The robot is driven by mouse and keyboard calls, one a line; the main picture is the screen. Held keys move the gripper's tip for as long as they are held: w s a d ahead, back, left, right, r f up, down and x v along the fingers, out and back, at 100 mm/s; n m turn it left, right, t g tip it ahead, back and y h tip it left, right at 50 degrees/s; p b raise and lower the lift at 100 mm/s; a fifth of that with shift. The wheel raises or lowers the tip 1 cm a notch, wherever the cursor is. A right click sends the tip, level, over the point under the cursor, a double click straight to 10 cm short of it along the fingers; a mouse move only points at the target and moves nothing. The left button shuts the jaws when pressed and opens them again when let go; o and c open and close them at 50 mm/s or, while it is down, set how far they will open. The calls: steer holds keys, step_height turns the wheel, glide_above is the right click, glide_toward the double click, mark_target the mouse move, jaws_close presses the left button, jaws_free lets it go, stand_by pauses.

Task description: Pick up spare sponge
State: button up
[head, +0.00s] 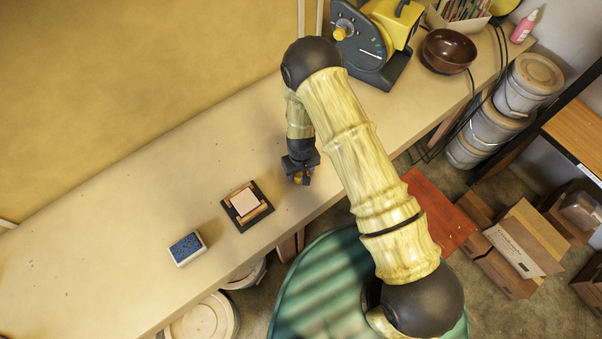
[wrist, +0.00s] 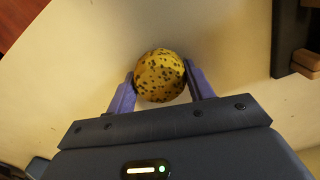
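A round yellow sponge-like thing with dark speckles (wrist: 160,76) sits between the two purple fingers of my gripper (wrist: 160,82). The fingers appear to touch it on both sides. In the head view my gripper (head: 300,179) points down low over the bench, right of the black holder, and mostly hides the yellow thing. I cannot tell whether it rests on the bench. A white block with a speckled blue top (head: 187,249) lies on the bench to the left. Which one is the spare sponge is not clear.
A black holder (head: 260,217) with a pale pinkish block (head: 244,202) stands between them on the bench (head: 120,215). A yellow and dark machine (head: 375,45) and a brown bowl (head: 448,51) stand at the far right end. The bench's left part is clear.

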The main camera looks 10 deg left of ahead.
steer(key=shift+c, duration=0.9)
steer(key=shift+r, duration=0.15)
step_height(320, 180, up, 10)
steer(key=b, duration=0.3)
steer(key=shift+o, duration=0.6)
steer(key=w+d+m, duration=0.1)
steer(key=w+d, duration=0.1)
steer(key=d, duration=0.2)
steer(key=w+d+f+m, duration=0.1)
steer(key=d, duration=0.3)
steer(key=w+d+m, duration=0.1)
steer(key=w+d, duration=0.1)
steer(key=d, duration=0.2)
steer(key=shift+w+f, duration=0.3)
steer(key=shift+c, duration=0.3)
steer(key=w+d+f+m, duration=0.1)
steer(key=d+m, duration=0.3)
steer(key=d, duration=0.9)
steer(key=shift+w+d+f, duration=0.2)
steer(key=shift+w+d, duration=0.15)
steer(key=shift+w, duration=0.05)
